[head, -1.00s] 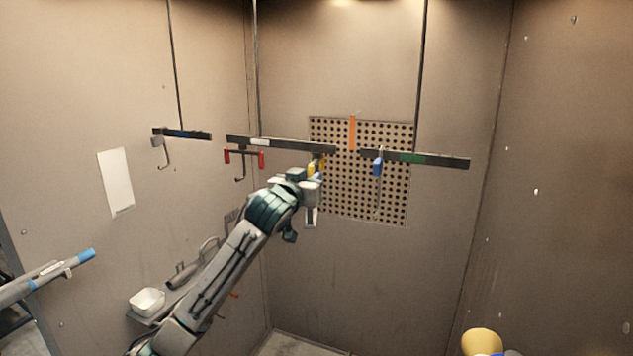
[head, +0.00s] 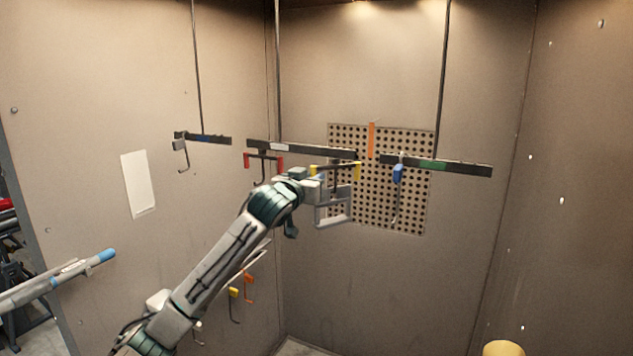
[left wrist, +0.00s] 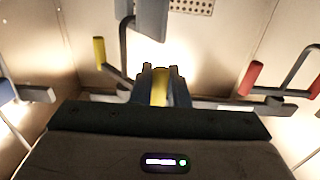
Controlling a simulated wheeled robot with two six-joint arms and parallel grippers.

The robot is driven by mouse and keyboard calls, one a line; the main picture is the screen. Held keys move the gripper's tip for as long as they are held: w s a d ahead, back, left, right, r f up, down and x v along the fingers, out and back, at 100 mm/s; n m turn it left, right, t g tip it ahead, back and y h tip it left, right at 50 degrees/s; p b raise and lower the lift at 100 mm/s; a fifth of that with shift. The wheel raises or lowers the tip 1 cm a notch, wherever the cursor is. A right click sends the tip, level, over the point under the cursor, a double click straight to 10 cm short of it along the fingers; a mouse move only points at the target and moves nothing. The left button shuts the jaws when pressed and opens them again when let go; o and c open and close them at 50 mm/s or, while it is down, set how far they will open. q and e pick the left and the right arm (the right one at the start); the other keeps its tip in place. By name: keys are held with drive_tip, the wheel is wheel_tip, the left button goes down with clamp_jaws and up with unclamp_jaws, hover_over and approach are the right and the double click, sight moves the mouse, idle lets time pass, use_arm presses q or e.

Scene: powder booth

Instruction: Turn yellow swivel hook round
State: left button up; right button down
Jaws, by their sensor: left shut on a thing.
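The yellow swivel hook (head: 357,171) hangs under the middle dark rail, its dark crossbar with yellow ends spread widthwise in the head view. A grey frame-like part (head: 335,220) hangs below it. My left gripper (head: 318,182) is at the hook's left end. In the left wrist view, the left gripper (left wrist: 161,88) is shut on one yellow end (left wrist: 160,92). The other yellow end (left wrist: 99,53) stands free to the left. My right gripper is not in view.
A red-ended hook (head: 263,158) hangs close to the left on the same middle rail (head: 300,149). A blue hook (head: 397,174) hangs from the right rail (head: 450,168). A perforated panel (head: 415,205) is behind. A grey rod with a blue tip (head: 105,256) juts in at left.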

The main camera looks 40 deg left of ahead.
use_arm(q)
drive_tip(key=shift+w+a+p, duration=0.45)
drive_tip(key=shift+w+a, duration=0.35)
drive_tip(key=shift+w+a+r+p, duration=0.15)
drive_tip(key=shift+w+a+p, duration=0.15)
drive_tip(key=shift+w+p, duration=0.3)
drive_tip(key=shift+w+a, duration=0.1)
drive_tip(key=shift+w, duration=0.25)
drive_tip(key=o, duration=0.7)
drive_tip(key=b+v, duration=0.7)
drive_tip(key=v, duration=0.2)
drive_tip(key=shift+s, duration=0.1)
